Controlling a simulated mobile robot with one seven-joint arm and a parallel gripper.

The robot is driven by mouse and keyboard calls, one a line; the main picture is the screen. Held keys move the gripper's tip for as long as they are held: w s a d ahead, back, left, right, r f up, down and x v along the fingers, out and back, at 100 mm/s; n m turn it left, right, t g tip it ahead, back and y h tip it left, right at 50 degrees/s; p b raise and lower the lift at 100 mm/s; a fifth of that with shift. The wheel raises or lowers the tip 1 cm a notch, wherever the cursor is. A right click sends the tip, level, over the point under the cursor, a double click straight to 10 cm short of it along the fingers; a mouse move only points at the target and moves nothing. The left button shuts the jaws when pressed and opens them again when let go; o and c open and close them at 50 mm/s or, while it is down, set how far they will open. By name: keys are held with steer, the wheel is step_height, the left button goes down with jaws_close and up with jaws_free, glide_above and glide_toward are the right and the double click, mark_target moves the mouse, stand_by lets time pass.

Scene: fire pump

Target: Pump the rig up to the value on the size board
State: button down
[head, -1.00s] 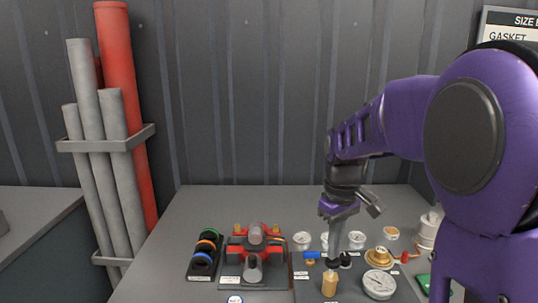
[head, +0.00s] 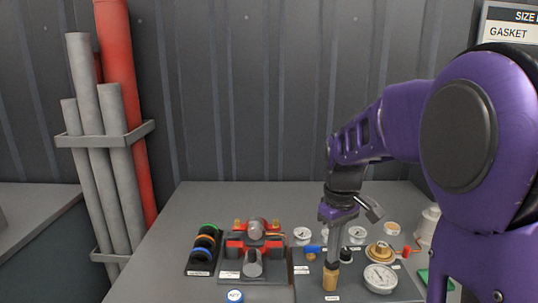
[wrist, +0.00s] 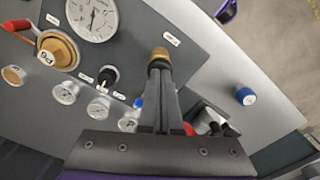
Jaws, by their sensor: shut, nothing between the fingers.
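My gripper (head: 331,264) is shut with nothing held, pointing down over the panel on the bench. Its fingertips are right at the top of a tan, brass-topped cylinder (head: 330,281), probably the pump's plunger. In the wrist view the cylinder (wrist: 159,62) shows just past the fingertips (wrist: 160,72); I cannot tell whether they touch. The large white gauge (head: 380,279) lies right of it; its dial shows in the wrist view (wrist: 92,17), too small to read surely.
A brass fitting (head: 380,250) with a red lever (head: 408,252), a black knob (wrist: 108,76) and several small gauges share the panel. A red clamp rig (head: 254,247) and ring rack (head: 203,250) stand left. A blue cap (head: 235,296) lies at the front.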

steer(key=shift+r+p, duration=1.4)
steer(key=shift+r, duration=0.1)
steer(key=shift+f, duration=0.15)
